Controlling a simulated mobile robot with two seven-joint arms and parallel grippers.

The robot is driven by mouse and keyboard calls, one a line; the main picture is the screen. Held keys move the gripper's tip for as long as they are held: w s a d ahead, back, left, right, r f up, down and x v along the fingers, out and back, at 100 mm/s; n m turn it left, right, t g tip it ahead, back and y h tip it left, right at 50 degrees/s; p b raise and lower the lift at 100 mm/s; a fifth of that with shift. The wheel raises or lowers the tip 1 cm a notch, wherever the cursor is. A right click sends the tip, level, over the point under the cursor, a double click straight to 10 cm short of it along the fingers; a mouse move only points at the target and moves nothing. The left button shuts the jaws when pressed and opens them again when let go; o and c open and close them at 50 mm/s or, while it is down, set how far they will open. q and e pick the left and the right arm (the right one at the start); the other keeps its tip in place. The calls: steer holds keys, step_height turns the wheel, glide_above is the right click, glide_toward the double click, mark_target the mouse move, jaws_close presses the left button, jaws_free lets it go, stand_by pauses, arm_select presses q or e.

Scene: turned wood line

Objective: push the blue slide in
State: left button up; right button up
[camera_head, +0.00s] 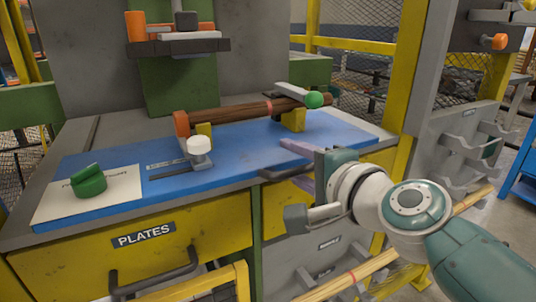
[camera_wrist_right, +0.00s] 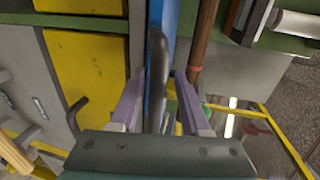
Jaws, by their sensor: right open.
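The blue slide (camera_head: 235,150) is a long flat blue board on the grey bench top. Its front edge also shows as a narrow blue strip in the right wrist view (camera_wrist_right: 171,25). A dark bar handle (camera_head: 285,172) is at its front right. My right gripper (camera_head: 293,164) is at this handle, with purple fingers. In the right wrist view the handle (camera_wrist_right: 157,70) lies between the two open fingers, with a gap visible on at least one side. Whether a finger touches it, I cannot tell. My left gripper is not in view.
A brown turned rod (camera_head: 235,112) lies on yellow supports on the slide, with a green ball (camera_head: 314,100) at its right end. A green knob (camera_head: 89,181) sits on a white card at left. A yellow PLATES drawer (camera_head: 190,228) is below. A yellow post (camera_head: 408,65) stands right.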

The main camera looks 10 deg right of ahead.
steer(key=shift+s+f, duration=0.1)
steer(key=p+v, duration=0.3)
steer(key=v, duration=0.5)
steer(key=shift+s+d, duration=0.1)
steer(key=shift+s, duration=0.15)
steer(key=shift+s+d+r, duration=0.2)
steer(key=shift+s+r, duration=0.05)
steer(key=shift+s, duration=0.3)
